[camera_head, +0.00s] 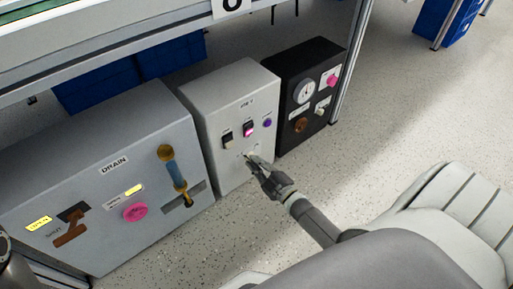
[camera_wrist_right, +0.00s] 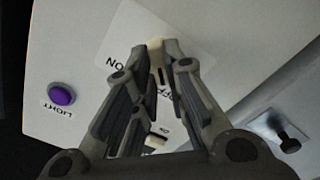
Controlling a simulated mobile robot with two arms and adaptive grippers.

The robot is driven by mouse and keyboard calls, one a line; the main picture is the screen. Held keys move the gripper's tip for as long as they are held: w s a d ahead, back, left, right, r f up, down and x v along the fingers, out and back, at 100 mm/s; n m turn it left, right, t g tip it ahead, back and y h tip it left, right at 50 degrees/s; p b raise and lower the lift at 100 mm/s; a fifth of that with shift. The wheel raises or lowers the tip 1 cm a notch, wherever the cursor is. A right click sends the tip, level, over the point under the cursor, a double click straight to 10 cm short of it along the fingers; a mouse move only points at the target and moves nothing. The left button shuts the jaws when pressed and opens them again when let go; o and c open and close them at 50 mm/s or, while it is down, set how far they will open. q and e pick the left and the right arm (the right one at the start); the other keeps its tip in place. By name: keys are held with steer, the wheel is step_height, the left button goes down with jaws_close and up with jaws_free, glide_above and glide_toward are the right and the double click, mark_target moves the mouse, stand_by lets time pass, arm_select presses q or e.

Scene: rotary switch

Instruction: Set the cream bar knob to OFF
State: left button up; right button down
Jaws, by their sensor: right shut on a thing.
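The cream bar knob (camera_wrist_right: 154,43) is on a pale plate on the front of the light grey box (camera_head: 239,94). In the right wrist view it sits at the fingertips. My right gripper (camera_wrist_right: 157,56) is shut on it; in the head view this gripper (camera_head: 254,161) reaches the low front of the box and mostly covers the knob. An "ON" label (camera_wrist_right: 115,63) shows upside down beside the knob in the wrist view. Other lettering is partly behind the fingers. The knob's exact pointing is hidden.
A DRAIN box (camera_head: 112,146) with a lever stands left, a black box (camera_head: 304,73) right. The speckled floor in front is open.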

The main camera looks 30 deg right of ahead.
steer(key=c, duration=1.5)
jaws_free()
steer(key=s, duration=0.8)
steer(key=s+d, duration=0.1)
steer(key=s, duration=0.3)
steer(key=shift+s, duration=0.1)
